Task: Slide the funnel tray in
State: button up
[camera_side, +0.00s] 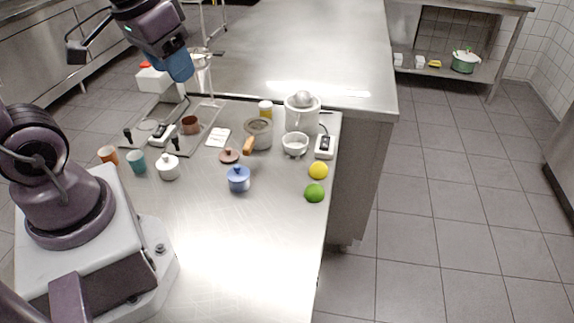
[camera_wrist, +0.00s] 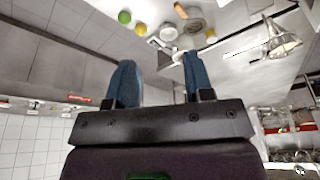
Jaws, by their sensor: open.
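My gripper (camera_side: 181,70) is raised high over the back left of the steel table, with its blue fingers pointing down. In the wrist view its two fingers (camera_wrist: 158,80) are spread apart with nothing between them. A slim metal stand (camera_side: 211,80) rises from a grey base plate close to the right of my gripper. A shiny fitting (camera_side: 200,58) is at its top, partly behind the fingers. In the wrist view a shiny cone-shaped piece (camera_wrist: 284,46) is right of the fingers, apart from them. I cannot tell for certain which part is the funnel tray.
A white juicer (camera_side: 301,117), white bowl (camera_side: 295,144), lemon (camera_side: 318,170) and lime (camera_side: 314,193) are at the right. A blue lidded pot (camera_side: 238,179) and white lidded jar (camera_side: 169,167) stand mid-table. The front of the table is clear.

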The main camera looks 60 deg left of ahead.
jog(key=d+r+m, duration=0.1)
jog(key=s+d+r+t, duration=0.1)
jog(key=d, duration=0.1)
jog(key=d+r+m+t, duration=0.1)
jog(key=d, duration=0.1)
jog(key=shift+s+r+m+h, duration=0.1)
jog(key=shift+s+m+h, duration=0.2)
jog(key=shift+h, duration=0.1)
jog(key=shift+c, duration=1.1)
jog(key=shift+d+r, duration=0.1)
jog(key=shift+d, duration=0.05)
jog(key=c, duration=0.3)
grip_shut()
jog(key=s+a+f+m+g+y, duration=0.1)
jog(key=s+a+f+m, duration=0.3)
jog(key=a+f+m, duration=1)
jog(key=s+a+f+m, duration=0.4)
jog(key=a+f+m, duration=0.5)
jog(key=m, duration=1)
jog(key=x, duration=0.2)
jog(key=a+x, duration=0.1)
jog(key=x, duration=0.2)
jog(key=w+x, duration=0.1)
jog(key=x, duration=0.2)
jog(key=shift+a, duration=0.4)
jog(key=w, duration=0.1)
jog(key=w+a, duration=0.1)
jog(key=shift+w, duration=0.3)
jog(key=shift+w+a, duration=0.2)
jog(key=shift+w, duration=0.5)
